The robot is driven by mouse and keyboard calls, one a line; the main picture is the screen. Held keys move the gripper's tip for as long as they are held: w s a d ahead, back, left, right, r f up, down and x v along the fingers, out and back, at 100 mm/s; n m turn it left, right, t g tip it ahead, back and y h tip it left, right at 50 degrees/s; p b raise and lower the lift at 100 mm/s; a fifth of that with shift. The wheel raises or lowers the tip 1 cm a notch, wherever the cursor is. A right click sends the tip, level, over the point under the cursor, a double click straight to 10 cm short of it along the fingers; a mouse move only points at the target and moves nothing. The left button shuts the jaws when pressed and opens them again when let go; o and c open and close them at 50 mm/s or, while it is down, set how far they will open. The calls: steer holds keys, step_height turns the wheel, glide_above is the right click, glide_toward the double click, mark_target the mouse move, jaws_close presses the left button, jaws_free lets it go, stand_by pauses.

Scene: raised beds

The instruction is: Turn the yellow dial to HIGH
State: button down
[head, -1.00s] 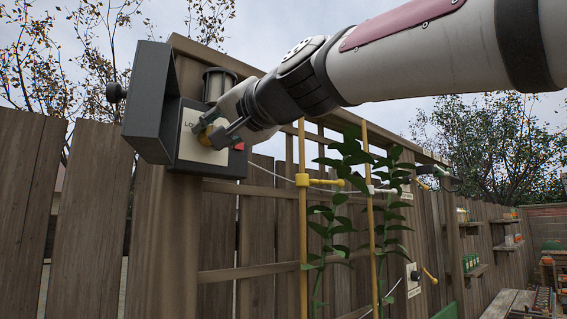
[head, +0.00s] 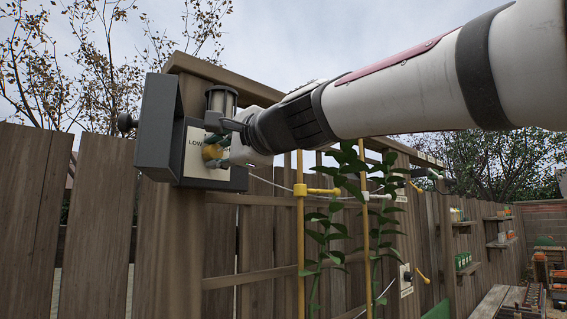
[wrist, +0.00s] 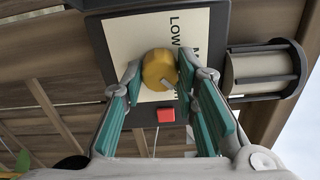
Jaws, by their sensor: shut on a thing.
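The yellow dial (head: 210,152) sits on a pale label plate (head: 193,160) on a dark control box (head: 158,128), fixed to a wooden fence post. The label reads LOW, with the start of a word beginning with M; the rest is hidden behind my gripper. In the wrist view the dial (wrist: 157,68) is between the green-padded fingertips of my gripper (wrist: 160,75), which is shut on it. A small grey mark shows on the dial's lower right there. My gripper (head: 216,150) reaches the box from the right in the head view. HIGH is not visible.
A red button (wrist: 166,115) is beside the dial, close to my fingers. Climbing plants on yellow poles (head: 301,215) are below my arm.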

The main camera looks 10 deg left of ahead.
steer(key=shift+f+m+p, duration=0.1)
steer(key=shift+m+p, duration=0.25)
steer(key=shift+m, duration=0.65)
steer(key=c, duration=1.2)
jaws_free()
steer(key=shift+c, duration=0.2)
steer(key=v, duration=1.2)
steer(key=shift+w, duration=0.1)
